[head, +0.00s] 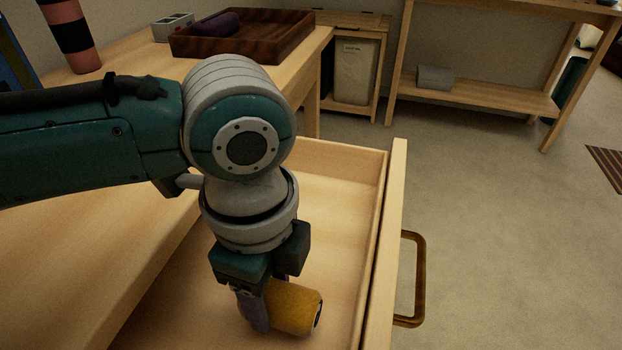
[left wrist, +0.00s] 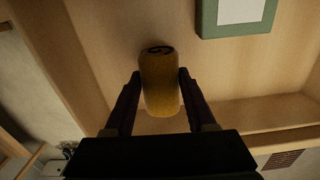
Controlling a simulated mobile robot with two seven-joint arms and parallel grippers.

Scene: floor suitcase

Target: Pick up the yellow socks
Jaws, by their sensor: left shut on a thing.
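The yellow socks (head: 292,307) are a rolled yellow cylinder with a dark mark on the end, low in the open drawer. My left gripper (head: 262,302) reaches down into the drawer with its fingers at the roll. In the left wrist view the yellow socks (left wrist: 160,85) sit between the two fingers of the left gripper (left wrist: 159,100), which is shut on them. Whether the roll still touches the drawer bottom I cannot tell. My right gripper is not in view.
The drawer's front panel (head: 386,240) has a brown handle (head: 420,280). A green-framed item (left wrist: 236,17) lies nearby in the wrist view. A dark wooden tray (head: 240,38) with a purple roll (head: 215,24) stands on the desk. The floor at right is open.

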